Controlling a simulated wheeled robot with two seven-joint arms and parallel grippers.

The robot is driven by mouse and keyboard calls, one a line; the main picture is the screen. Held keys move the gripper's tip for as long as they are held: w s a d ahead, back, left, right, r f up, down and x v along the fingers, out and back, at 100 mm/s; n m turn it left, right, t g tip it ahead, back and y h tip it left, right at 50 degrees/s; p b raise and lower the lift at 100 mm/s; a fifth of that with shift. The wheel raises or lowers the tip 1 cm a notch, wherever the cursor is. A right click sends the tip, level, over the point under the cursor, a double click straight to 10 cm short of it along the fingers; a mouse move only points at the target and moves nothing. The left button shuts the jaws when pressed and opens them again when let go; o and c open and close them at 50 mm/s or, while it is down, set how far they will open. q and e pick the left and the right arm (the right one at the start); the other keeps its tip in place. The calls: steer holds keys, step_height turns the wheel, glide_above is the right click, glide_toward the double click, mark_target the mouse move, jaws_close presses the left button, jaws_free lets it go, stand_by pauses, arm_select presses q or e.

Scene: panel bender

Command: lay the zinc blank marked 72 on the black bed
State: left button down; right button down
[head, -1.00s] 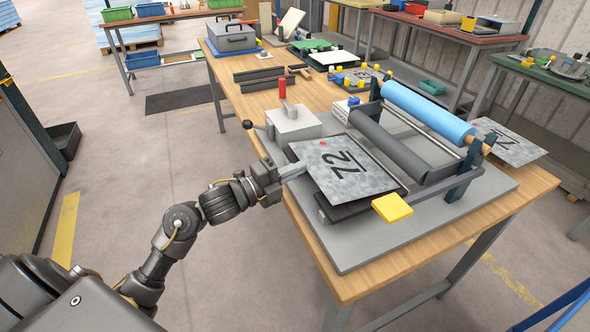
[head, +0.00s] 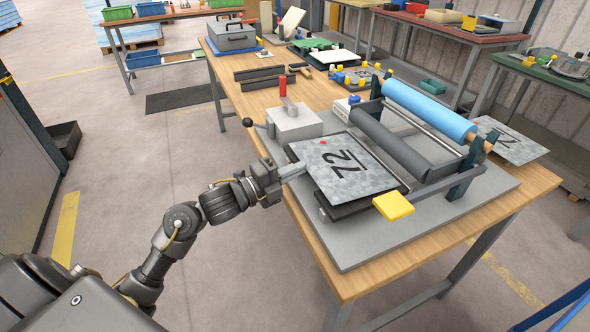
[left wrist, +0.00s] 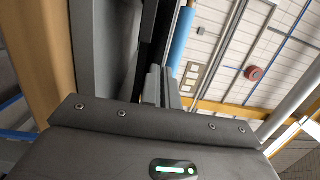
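The zinc blank marked 72 (head: 372,183) is a mottled grey sheet with a red dot near its far left edge. In the head view it lies over the black bed (head: 352,209), whose dark edge shows below its near side. I cannot tell whether it rests flat or is held slightly above. My left gripper (head: 292,170) is at the blank's left edge, its fingers closed on that edge. In the left wrist view the fingers (left wrist: 162,86) are close together and the blank is hard to make out. My right gripper is out of view.
The bender's dark roller (head: 390,145) and blue roller (head: 428,110) stand just behind the blank. A yellow pad (head: 393,206) is at its near right corner. A grey block with a red-handled lever (head: 294,122) stands at left. Another marked sheet (head: 508,143) lies beyond the rollers.

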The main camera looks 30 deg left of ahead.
arm_select(q)
steer(key=shift+f+b, duration=0.3)
steer(key=shift+f, duration=0.1)
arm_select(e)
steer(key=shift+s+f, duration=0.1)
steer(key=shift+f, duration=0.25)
arm_select(q)
steer(key=c, duration=1.6)
jaws_free()
